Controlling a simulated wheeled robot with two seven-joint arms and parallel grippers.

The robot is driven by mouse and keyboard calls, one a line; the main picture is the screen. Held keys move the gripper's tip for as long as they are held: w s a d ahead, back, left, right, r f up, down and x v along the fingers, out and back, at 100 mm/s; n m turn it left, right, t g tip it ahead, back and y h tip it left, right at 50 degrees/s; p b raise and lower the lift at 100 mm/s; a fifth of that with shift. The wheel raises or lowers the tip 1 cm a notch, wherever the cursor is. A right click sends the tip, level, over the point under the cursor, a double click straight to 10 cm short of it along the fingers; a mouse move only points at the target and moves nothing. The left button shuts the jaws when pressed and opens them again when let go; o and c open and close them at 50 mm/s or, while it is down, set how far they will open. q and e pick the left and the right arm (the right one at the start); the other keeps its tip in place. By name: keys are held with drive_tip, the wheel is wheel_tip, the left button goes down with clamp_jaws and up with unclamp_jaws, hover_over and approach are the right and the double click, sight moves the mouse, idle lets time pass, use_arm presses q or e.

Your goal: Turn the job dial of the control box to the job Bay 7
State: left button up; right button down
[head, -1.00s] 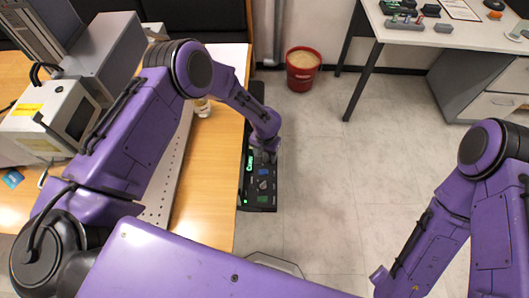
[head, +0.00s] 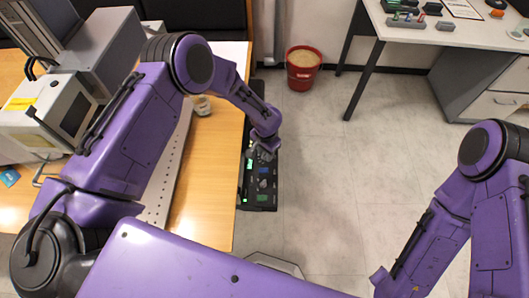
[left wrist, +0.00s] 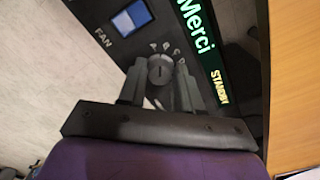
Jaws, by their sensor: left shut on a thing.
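The dark control box (head: 259,199) stands at the right edge of the wooden bench in the head view. In the left wrist view, a round dark dial (left wrist: 160,70) with a slot and the letters A, B, C, D around it sits beside a green-lit display (left wrist: 196,34) reading "Merci". My left gripper (left wrist: 161,86) has one finger on each side of this dial and is shut on it. In the head view my left gripper (head: 263,152) covers the dial. My right arm shows at the right, but its gripper is out of view.
A blue-white FAN button (left wrist: 132,18) and a lit STANDBY label (left wrist: 220,86) are near the dial. A red bucket (head: 302,70) stands on the floor, and a white desk (head: 462,40) is at upper right. Floor between the bench and my right arm is clear.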

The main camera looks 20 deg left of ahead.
use_arm(q)
drive_tip(key=shift+m+b, duration=0.3)
drive_tip(key=shift+m, duration=0.8)
drive_tip(key=o, duration=1)
drive_tip(key=shift+o, duration=0.2)
wheel_tip(320, 180, up, 11)
drive_tip(key=b, duration=0.1)
drive_tip(key=shift+f, duration=0.2)
